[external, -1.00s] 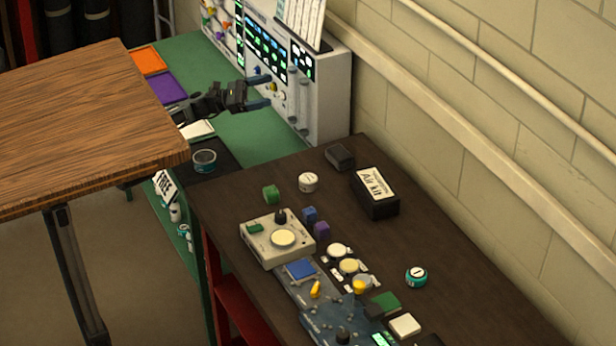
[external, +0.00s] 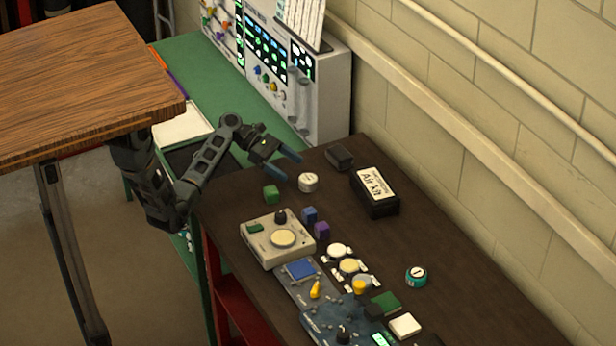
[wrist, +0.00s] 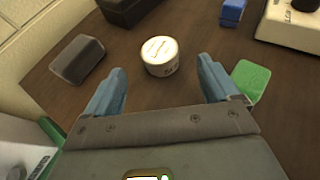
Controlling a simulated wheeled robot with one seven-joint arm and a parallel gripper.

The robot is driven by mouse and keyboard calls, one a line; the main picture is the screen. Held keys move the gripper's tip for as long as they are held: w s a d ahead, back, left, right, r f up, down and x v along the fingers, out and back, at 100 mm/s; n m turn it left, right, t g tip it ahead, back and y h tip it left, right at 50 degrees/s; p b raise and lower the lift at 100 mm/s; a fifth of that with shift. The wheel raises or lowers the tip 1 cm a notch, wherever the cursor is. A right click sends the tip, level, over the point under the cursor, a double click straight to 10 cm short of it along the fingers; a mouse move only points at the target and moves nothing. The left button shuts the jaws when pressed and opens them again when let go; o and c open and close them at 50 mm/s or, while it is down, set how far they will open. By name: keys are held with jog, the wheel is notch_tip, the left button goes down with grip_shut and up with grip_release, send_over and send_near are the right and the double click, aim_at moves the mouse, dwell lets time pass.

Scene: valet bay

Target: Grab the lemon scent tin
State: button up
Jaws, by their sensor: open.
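A small round white tin (external: 308,182) stands upright on the dark brown table near its back end. It also shows in the wrist view (wrist: 160,56), ahead of and between my fingertips; its lettering is too small to read. My gripper (external: 288,164) is open and empty, just behind and left of this tin, and does not hold it. A teal tin with a white lid (external: 416,277) stands farther right on the same table; its label is not readable. I cannot tell by label which tin is lemon.
A green block (external: 271,194) sits close left of the white tin. A dark box (external: 340,157) and a black Air kit box (external: 375,195) stand right of it, near the wall. A cream device (external: 275,245) and several buttons fill the nearer table. A wooden tabletop (external: 80,80) is at left.

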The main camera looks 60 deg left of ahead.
aim_at(306, 177)
jog(key=shift+d+f, duration=0.25)
jog(key=shift+f, duration=0.1)
jog(key=shift+x, duration=0.9)
jog(key=shift+w+r+x, duration=0.1)
jog(key=shift+x, duration=1.25)
jog(key=shift+w+r+x, duration=0.15)
jog(key=shift+x, duration=1.2)
jog(key=shift+c, duration=0.3)
jog(key=c, duration=1)
jog(key=shift+r, duration=0.1)
